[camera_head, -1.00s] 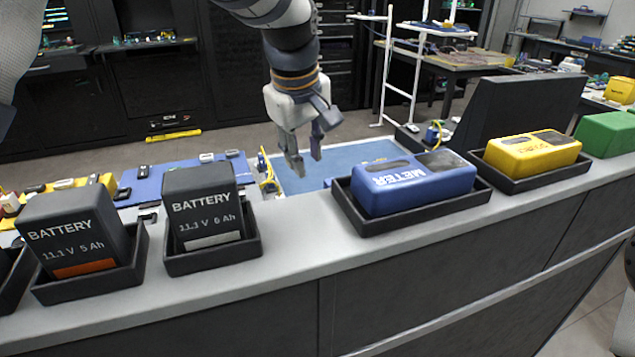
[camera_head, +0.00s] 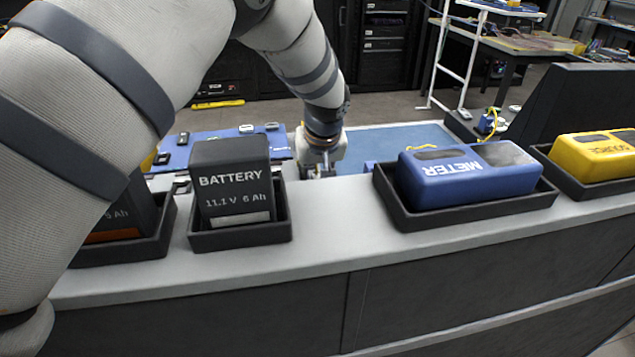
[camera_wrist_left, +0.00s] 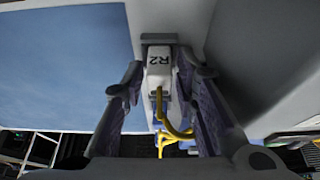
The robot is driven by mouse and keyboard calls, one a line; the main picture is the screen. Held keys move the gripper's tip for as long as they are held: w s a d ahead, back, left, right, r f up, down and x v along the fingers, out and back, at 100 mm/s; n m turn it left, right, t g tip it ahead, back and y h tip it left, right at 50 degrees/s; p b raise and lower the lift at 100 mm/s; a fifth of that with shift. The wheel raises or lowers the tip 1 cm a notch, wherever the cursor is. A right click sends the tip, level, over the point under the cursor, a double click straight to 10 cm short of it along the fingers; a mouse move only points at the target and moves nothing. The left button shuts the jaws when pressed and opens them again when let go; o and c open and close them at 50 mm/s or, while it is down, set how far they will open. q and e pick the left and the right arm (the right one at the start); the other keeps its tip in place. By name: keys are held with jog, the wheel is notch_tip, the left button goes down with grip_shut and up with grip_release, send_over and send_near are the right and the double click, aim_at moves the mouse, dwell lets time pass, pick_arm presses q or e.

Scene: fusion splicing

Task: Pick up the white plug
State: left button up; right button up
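A white plug (camera_wrist_left: 158,73) marked R2, with a yellow cable, shows in the left wrist view. It sits in a grey holder against a pale surface. My left gripper (camera_wrist_left: 161,84) is open, with one finger on each side of the plug. Narrow gaps seem to show between the fingers and the plug; I cannot tell whether either touches it. In the head view my left gripper (camera_head: 318,170) is low behind the counter, its fingertips mostly hidden, and the plug cannot be made out there. My right gripper is not in view.
The counter (camera_head: 330,235) carries a battery (camera_head: 230,180) in a black tray left of the gripper and a blue meter (camera_head: 465,178) in a tray to its right. A yellow source box (camera_head: 597,155) stands farther right. Behind lies a blue mat (camera_head: 390,143).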

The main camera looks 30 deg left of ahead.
pick_arm(q)
jog(key=shift+r, duration=0.15)
grip_shut()
jog(key=shift+r, duration=0.1)
